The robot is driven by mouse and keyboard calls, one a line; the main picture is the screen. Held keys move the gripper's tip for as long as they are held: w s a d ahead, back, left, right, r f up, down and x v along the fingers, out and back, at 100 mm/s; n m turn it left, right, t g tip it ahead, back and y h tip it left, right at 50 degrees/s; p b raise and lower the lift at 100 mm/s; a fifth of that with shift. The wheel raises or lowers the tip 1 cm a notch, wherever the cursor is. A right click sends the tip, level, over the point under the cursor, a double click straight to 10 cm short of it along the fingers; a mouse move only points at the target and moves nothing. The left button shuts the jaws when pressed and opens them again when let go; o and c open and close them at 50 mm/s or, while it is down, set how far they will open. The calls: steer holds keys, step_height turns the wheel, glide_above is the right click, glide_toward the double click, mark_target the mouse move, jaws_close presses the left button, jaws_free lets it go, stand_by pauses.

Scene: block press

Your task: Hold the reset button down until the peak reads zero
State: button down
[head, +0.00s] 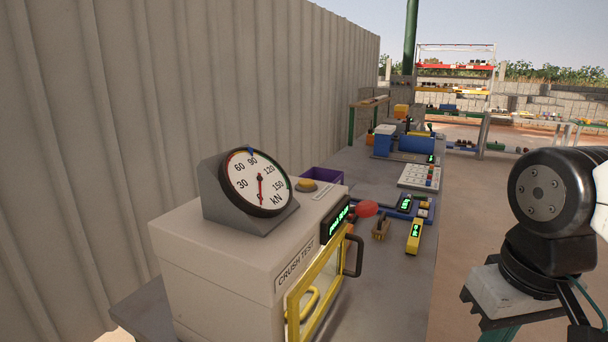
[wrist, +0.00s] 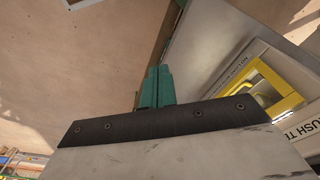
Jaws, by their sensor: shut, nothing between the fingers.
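The white crush test press (head: 225,275) stands at the front of the bench in the head view. Its round kN dial (head: 257,183) has a red needle near 0 and a small blue mark by 90. A yellow-orange button (head: 306,184) sits on top of the press, behind the dial; its label is too small to read. A green-lit display (head: 335,222) on the front edge is not legible. My gripper (wrist: 157,75) shows in the wrist view, its green fingers shut and empty, apart from the press, whose yellow door frame (wrist: 265,88) shows at right.
A red knob (head: 366,208), a wooden-looking block with a handle (head: 381,228) and a yellow meter (head: 415,236) are on the bench beyond the press. A purple bin (head: 322,175) stands behind it. A corrugated wall (head: 230,80) runs along the left.

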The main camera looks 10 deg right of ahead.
steer(key=shift+w, duration=0.1)
step_height(320, 180, up, 20)
steer(key=m+t+y, duration=0.3)
steer(key=t+y, duration=0.2)
steer(key=t, duration=0.2)
glide_above(302, 180)
steer(key=s+d, duration=0.1)
steer(key=s, duration=0.1)
steer(key=shift+w+d, duration=0.1)
steer(key=shift+d, duration=0.1)
steer(key=shift+f, duration=0.15)
steer(key=shift+f, duration=4.35)
steer(key=shift+f, duration=0.4)
steer(key=shift+f, duration=0.5)
